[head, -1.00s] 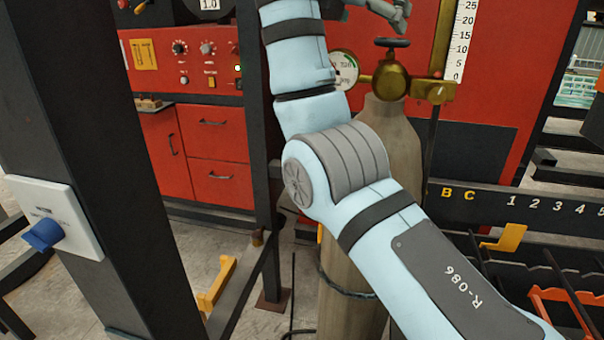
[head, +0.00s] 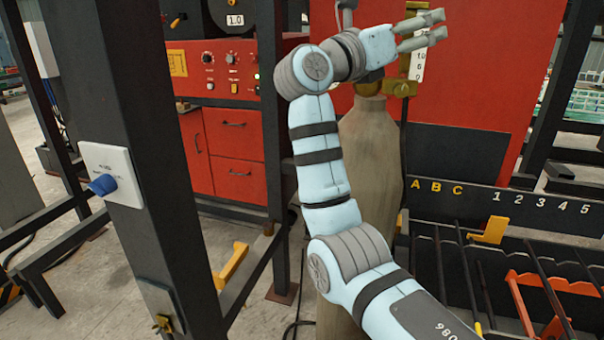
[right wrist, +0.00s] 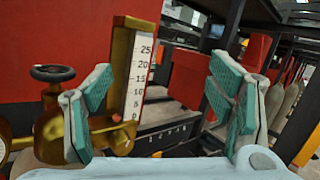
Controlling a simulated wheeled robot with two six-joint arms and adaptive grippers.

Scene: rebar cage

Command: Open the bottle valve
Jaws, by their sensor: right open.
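The grey-tan gas bottle (head: 368,150) stands upright against the red panel, partly behind my right arm. Its dark valve handwheel (right wrist: 52,73) shows at the left of the right wrist view, on top of the brass fitting (right wrist: 52,115). In the head view my arm hides the handwheel; some brass (head: 404,88) shows below the gripper. My right gripper (head: 441,26) is open and empty, its fingers pointing right. In the right wrist view its teal-padded fingers (right wrist: 163,75) are spread wide, with the handwheel outside them, left of the left finger. My left gripper is out of view.
A flow gauge with a white scale (right wrist: 138,75) stands on the brass fitting, close to the left finger. A dark post with a blue-plugged socket box (head: 110,173) stands at left. A rebar rack (head: 500,205) is at right. Red cabinet drawers (head: 235,160) are behind.

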